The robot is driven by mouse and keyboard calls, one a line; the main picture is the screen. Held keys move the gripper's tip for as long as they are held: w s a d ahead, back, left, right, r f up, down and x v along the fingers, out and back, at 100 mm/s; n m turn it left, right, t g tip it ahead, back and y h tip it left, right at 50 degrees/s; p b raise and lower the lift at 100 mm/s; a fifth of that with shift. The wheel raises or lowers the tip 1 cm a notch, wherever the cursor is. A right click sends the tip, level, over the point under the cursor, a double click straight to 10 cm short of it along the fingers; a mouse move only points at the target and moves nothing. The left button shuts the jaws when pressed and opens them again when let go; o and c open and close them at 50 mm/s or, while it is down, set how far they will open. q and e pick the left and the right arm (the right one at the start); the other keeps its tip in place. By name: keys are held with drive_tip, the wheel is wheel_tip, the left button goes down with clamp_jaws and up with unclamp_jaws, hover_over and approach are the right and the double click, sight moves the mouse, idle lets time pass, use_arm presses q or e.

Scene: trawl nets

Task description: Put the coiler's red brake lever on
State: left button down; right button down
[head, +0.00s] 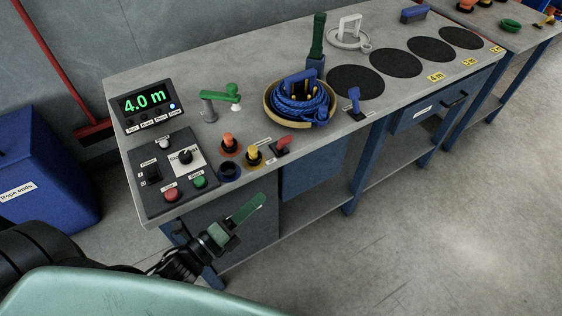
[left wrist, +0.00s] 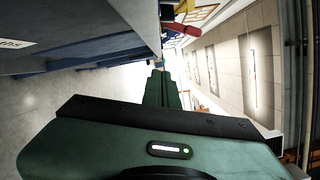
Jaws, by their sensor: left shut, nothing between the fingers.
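The coiler's red brake lever (head: 283,146) stands at the front edge of the bench, right of the yellow-ringed knob. Its red handle points up and to the right. A red bar that looks like this lever shows near the top of the left wrist view (left wrist: 184,31). The coiler (head: 300,103) holds a coil of blue rope behind the lever. My left gripper (head: 258,200) is in front of the bench edge, below and left of the lever and apart from it. Its green fingers are together and empty; they also show in the left wrist view (left wrist: 160,76). My right gripper is out of view.
A control panel (head: 153,192) with buttons and a display (head: 145,105) reading 4.0 m stand at the bench's left end. Orange (head: 228,141) and yellow (head: 253,154) knobs sit left of the lever. A blue lever (head: 354,99) stands to the right. The floor in front is clear.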

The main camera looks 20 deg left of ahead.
sight(283, 143)
use_arm(q)
drive_tip(key=r, duration=0.1)
drive_tip(key=r+m+h, duration=0.1)
drive_tip(key=d+r+m, duration=0.1)
drive_tip(key=shift+s+r, duration=0.25)
drive_tip(key=shift+t, duration=0.3)
drive_tip(key=w+r+p, duration=0.1)
drive_tip(key=w, duration=0.2)
drive_tip(key=w+d+r+p, duration=0.1)
drive_tip(key=w, duration=0.3)
drive_tip(key=w+r+p, duration=0.1)
drive_tip(key=w, duration=0.3)
drive_tip(key=shift+w+d+p, duration=0.1)
drive_tip(key=shift+d+p, duration=0.15)
drive_tip(key=shift+p, duration=0.05)
